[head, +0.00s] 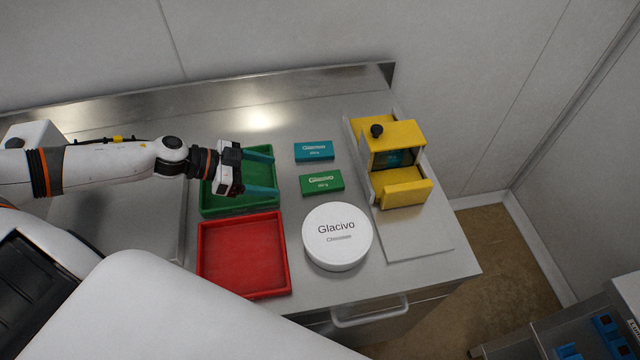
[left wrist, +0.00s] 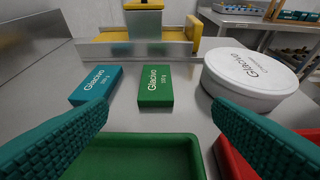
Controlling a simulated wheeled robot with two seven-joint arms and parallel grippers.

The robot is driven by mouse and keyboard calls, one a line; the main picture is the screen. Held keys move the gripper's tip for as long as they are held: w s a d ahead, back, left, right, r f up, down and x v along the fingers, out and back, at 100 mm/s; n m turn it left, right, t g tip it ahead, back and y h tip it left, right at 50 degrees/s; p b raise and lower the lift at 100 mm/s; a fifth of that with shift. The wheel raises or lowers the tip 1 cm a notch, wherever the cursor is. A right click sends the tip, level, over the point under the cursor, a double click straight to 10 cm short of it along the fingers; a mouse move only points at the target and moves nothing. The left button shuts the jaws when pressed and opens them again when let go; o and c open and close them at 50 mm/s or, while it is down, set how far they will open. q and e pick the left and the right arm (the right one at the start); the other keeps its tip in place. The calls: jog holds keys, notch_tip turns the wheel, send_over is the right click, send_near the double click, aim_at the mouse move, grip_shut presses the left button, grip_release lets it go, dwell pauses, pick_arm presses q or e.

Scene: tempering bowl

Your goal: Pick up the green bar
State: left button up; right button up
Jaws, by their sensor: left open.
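The green bar (head: 321,183) lies flat on the steel counter, between a teal bar (head: 314,150) and a round white tub (head: 338,237). In the left wrist view the green bar (left wrist: 156,85) lies ahead, between my two fingers and beyond them. My left gripper (head: 276,173) is open and empty above the green tray (head: 209,205), with its fingers pointing right toward the green bar. It is apart from the bar. The fingers show teal in the left wrist view (left wrist: 158,118). My right gripper is not in view.
A red tray (head: 243,255) sits in front of the green tray. A yellow machine (head: 395,148) stands on a metal plate to the right of the bars. A back ledge (head: 200,98) runs along the wall. Bare counter surrounds the bars.

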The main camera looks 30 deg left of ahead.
aim_at(321, 181)
pick_arm(q)
jog(key=p+x, duration=0.1)
jog(key=x, duration=0.1)
jog(key=shift+w+d, duration=0.15)
jog(key=shift+d, duration=0.25)
jog(key=x, duration=0.3)
jog(key=shift+w+d+f+p, duration=0.15)
jog(key=shift+w+f+p, duration=0.15)
jog(key=shift+p, duration=0.1)
jog(key=shift+w+d+f, duration=0.1)
jog(key=shift+d+f, duration=0.05)
jog(key=shift+w+d, duration=0.2)
jog(key=shift+d, duration=0.05)
jog(key=x, duration=0.2)
jog(key=p+x, duration=0.1)
jog(key=x, duration=0.1)
jog(key=shift+w+f+p, duration=0.1)
jog(key=shift+w+p, duration=0.2)
jog(key=shift+w, duration=0.15)
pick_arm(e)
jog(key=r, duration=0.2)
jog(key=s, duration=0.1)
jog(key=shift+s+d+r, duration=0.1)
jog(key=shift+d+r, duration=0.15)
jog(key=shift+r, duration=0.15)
pick_arm(q)
jog(key=c, duration=1.1)
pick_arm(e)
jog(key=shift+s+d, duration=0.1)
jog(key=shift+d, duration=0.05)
